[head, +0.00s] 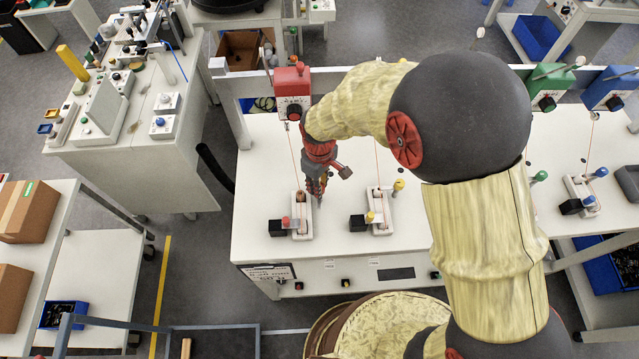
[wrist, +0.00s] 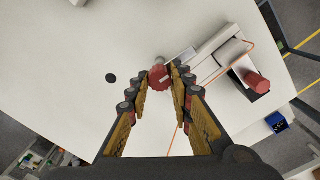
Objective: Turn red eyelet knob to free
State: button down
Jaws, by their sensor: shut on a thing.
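The red eyelet knob (wrist: 159,79) is round and scalloped, with a pale bar on its face, beside a small white fixture (wrist: 205,48). In the wrist view my gripper (wrist: 159,85) has its fingertips on either side of the knob and is shut on it. In the head view my gripper (head: 319,197) points down at the right side of the left white fixture (head: 302,229) on the table. My gripper hides the knob there.
A red-capped post (wrist: 257,82) and black block (head: 278,228) stand by the fixture. A thin orange cord runs past it. A red box with a dial (head: 292,84) hangs above. A similar yellow-knobbed fixture (head: 380,224) stands to the right. The table front (head: 330,248) is clear.

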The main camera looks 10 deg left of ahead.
jog(key=shift+n, duration=0.6)
jog(key=c, duration=1.6)
grip_release()
notch_tip(320, 180, up, 12)
